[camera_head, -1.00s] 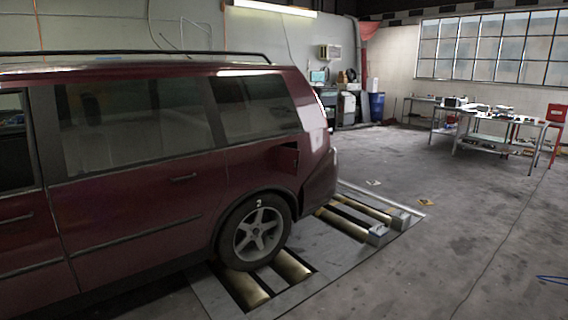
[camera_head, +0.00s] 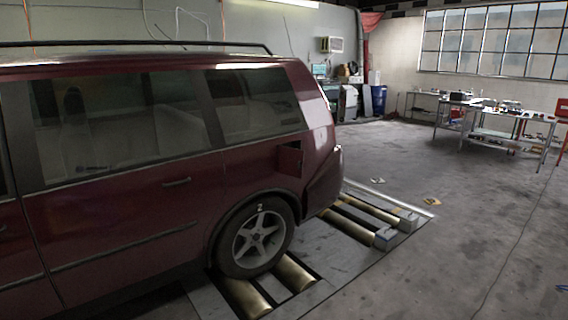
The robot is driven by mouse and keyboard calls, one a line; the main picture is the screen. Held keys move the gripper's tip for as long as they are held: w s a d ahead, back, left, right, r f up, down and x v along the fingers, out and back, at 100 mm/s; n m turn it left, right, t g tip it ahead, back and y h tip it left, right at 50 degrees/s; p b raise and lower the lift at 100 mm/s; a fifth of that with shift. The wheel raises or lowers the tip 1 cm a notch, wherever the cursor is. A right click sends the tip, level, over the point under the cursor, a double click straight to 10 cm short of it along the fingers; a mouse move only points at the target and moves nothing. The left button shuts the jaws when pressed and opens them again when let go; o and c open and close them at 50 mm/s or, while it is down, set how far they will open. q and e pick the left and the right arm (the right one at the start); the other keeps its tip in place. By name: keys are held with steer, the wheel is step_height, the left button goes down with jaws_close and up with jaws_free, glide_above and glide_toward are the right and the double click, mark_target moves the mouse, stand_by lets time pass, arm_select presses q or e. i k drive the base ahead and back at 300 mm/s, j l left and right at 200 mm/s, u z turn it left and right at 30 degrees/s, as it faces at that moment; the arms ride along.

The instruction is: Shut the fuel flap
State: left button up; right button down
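The fuel flap (camera_head: 290,161) is on the rear side panel of the dark red car (camera_head: 120,215), above and a little right of the rear wheel. It stands open, swung out from the panel, with a dark recess just left of it. The car's rear wheel (camera_head: 256,238) sits at the floor rollers. Neither of my grippers shows in the head view.
Floor rollers (camera_head: 246,298) lie under the rear wheel, and more rollers (camera_head: 362,219) with grey blocks lie behind the car. Worktables (camera_head: 508,136) stand at the far right, and a blue barrel (camera_head: 379,100) at the back.

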mark_target(290, 161)
steer(key=i+u, duration=0.25)
steer(key=i, duration=1.4)
